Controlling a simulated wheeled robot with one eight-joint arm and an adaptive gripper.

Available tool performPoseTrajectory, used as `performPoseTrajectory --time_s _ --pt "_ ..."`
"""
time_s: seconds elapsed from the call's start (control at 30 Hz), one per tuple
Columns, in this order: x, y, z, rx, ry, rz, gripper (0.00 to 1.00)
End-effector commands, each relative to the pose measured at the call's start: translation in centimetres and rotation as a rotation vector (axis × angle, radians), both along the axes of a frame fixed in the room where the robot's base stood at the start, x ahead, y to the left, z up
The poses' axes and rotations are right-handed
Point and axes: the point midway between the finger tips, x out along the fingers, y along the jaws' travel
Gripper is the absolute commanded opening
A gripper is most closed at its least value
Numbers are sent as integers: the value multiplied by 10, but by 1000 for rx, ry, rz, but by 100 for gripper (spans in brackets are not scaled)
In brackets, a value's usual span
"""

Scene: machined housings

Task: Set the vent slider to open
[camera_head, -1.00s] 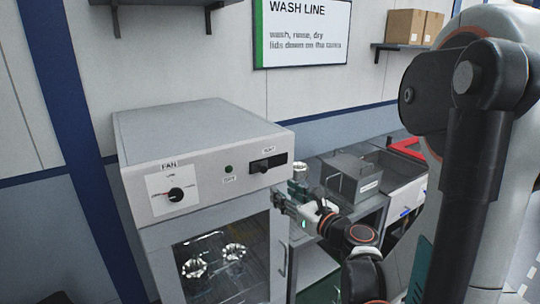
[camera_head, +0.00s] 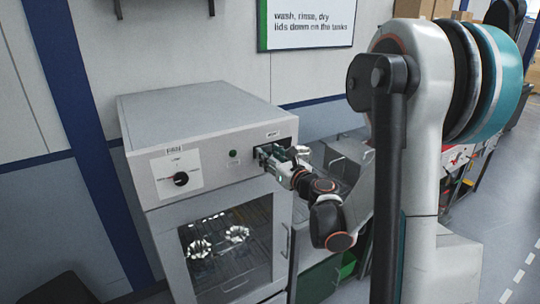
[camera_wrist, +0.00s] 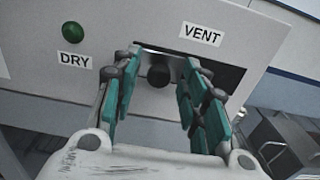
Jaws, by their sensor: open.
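The vent slider is a dark round knob (camera_wrist: 158,76) in a black slot (camera_wrist: 228,77) under the VENT label (camera_wrist: 201,34) in the wrist view. The knob sits toward the left part of the slot. My gripper (camera_wrist: 157,85) is open, with one green-padded finger on each side of the knob; I cannot tell whether either touches it. In the head view my gripper (camera_head: 268,154) is at the slot on the cabinet's front panel and hides the knob.
The grey drying cabinet (camera_head: 200,102) has a fan dial (camera_head: 181,179) and a green DRY button (camera_wrist: 73,33) left of the slot. Its glass door (camera_head: 228,246) shows metal parts inside. A metal sink bench (camera_head: 345,150) stands to the right.

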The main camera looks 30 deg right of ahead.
Motion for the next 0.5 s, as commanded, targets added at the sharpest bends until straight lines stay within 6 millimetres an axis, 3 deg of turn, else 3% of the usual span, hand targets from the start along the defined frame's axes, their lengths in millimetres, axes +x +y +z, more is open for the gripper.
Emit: performPoseTrajectory --time_s 0.37,0.5 --pt "6 1 0 0 0 0 40" --pt "6 0 0 0 0 0 11"
